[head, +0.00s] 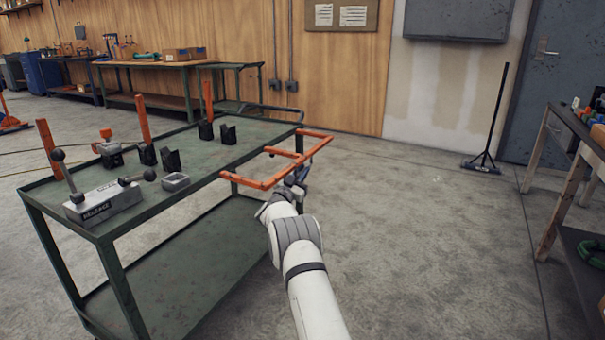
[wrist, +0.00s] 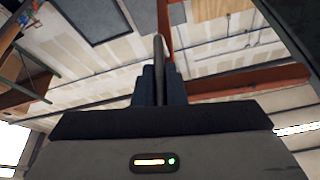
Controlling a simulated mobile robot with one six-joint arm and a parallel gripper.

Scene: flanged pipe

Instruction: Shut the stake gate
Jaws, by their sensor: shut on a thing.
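The stake gate (head: 317,149) is an orange frame of bars. In the head view it sticks out from the right side of the green cart (head: 225,160), roughly level with its top, not upright. My gripper (head: 296,177) is at the gate's outer bar, on the side away from the cart. In the wrist view my gripper (wrist: 159,86) is shut on a dark grey upright piece (wrist: 158,52), which looks like a handle on the gate. Orange bars of the gate (wrist: 255,80) pass behind and right of the fingers. The exact contact is partly hidden in the head view.
Orange stakes (head: 144,119) stand upright along the cart's far side. A grey block with levers (head: 104,204), black V-blocks (head: 171,160) and a small grey tray (head: 175,182) are on its top.

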